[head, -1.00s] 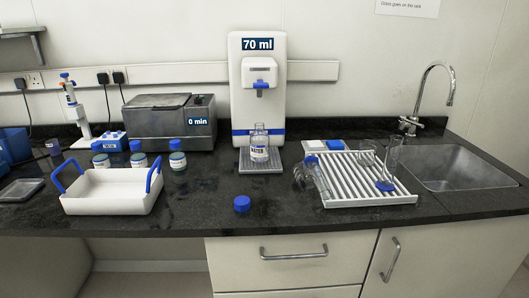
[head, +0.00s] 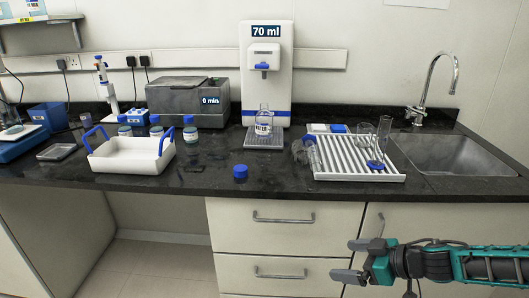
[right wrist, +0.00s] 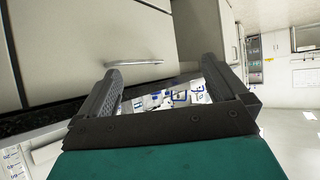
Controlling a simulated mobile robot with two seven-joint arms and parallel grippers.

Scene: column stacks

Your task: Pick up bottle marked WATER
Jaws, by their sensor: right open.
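The bottle marked WATER (head: 264,127) is clear glass with a white label and has no cap on it. It stands upright on the drip tray (head: 276,142) of the white dispenser (head: 284,90), which reads 70 ml. A blue cap (head: 240,172) lies on the black counter in front of it. My right gripper (head: 346,260) is at the lower right, in front of the drawers and below the counter edge, well away from the bottle. Its two fingers are apart with nothing between them, as the right wrist view (right wrist: 170,90) also shows. My left gripper is not in view.
A white tray with blue handles (head: 130,158) stands left on the counter, with several blue-capped jars behind it. A ribbed drying rack (head: 350,160) with glassware is right of the bottle, then the sink (head: 450,155). The counter before the bottle is mostly clear.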

